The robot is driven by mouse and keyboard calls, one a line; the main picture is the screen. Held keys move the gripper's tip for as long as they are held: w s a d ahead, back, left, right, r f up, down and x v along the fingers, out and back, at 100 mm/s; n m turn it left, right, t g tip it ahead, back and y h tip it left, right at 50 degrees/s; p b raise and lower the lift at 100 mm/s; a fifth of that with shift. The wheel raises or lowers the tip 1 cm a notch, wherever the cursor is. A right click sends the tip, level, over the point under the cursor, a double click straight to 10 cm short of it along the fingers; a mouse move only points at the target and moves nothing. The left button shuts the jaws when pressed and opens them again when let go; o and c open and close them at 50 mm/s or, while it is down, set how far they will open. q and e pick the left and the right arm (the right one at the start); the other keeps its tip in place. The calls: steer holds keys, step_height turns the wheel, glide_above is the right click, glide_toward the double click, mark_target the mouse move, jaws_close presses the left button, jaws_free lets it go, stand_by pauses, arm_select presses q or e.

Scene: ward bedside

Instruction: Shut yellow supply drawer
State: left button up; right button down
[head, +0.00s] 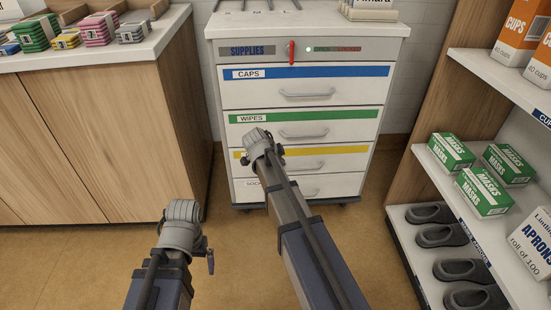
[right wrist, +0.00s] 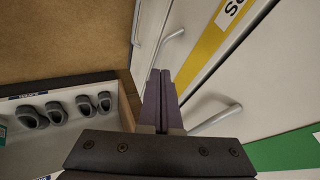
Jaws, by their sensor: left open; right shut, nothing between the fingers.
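The supply unit (head: 305,110) stands ahead with stacked drawers. The yellow supply drawer (head: 340,151) is the one with the yellow strip, below the green one. Its front looks about level with the others; a small gap cannot be ruled out. Its strip also shows in the right wrist view (right wrist: 212,42). My right gripper (head: 258,145) is shut and empty, in front of the yellow drawer's left part, hiding some of it. In the right wrist view its closed fingers (right wrist: 160,85) point towards the drawer fronts; contact cannot be told. My left gripper (head: 183,222) is open and empty, lower left, over the floor.
The blue CAPS drawer (head: 350,88) and green WIPES drawer (head: 350,132) above look shut. A wooden cabinet (head: 110,140) stands at left. A shelf rack at right holds green mask boxes (head: 451,151) and grey shoes (head: 440,235). Open floor (head: 90,265) lies in front.

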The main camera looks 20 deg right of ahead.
steer(key=p+v, duration=0.7)
steer(key=v, duration=0.3)
steer(key=shift+p, duration=0.3)
steer(key=s+a+f+n+g+y, duration=0.2)
steer(key=s+a+n, duration=0.7)
steer(key=s+n, duration=0.3)
steer(key=s+a+f+n+g+y, duration=0.2)
steer(key=s+a+n+y, duration=0.1)
steer(key=s+a+n, duration=0.75)
step_height(320, 180, up, 35)
steer(key=s+d+n+p, duration=0.1)
steer(key=p, duration=3.4)
steer(key=shift+d+f, duration=0.15)
steer(key=shift+d, duration=0.05)
steer(key=shift+s, duration=0.1)
